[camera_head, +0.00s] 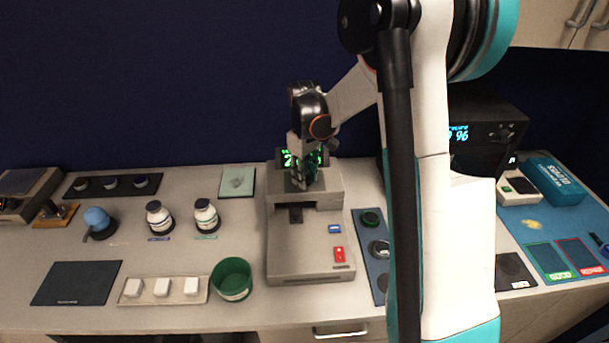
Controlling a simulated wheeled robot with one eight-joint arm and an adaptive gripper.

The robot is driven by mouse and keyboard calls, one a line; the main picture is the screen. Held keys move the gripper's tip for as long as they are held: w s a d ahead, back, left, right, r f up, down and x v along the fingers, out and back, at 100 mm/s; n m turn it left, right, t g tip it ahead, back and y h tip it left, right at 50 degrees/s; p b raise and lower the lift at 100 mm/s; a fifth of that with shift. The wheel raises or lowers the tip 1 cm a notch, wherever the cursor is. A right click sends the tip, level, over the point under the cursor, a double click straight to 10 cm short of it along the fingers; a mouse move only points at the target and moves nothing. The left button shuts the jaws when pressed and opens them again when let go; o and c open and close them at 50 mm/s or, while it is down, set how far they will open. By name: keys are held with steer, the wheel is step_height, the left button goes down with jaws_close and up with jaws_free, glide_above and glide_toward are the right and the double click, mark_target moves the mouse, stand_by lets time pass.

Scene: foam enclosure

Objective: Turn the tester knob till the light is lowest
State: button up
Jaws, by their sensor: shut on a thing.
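The tester (310,262) is a grey bench unit in the middle of the table, with a raised rear part and a lit green display (287,158) at its back. My gripper (299,184) points down onto the top of the rear part, in front of the display. It is shut on the tester knob, which the fingers hide. The gripper also covers part of the display, so its reading cannot be made out.
My arm hides part of the right side.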

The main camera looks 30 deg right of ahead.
steer(key=shift+n, duration=0.4)
steer(key=o, duration=1.1)
step_height(320, 180, up, 12)
stand_by(0.3)
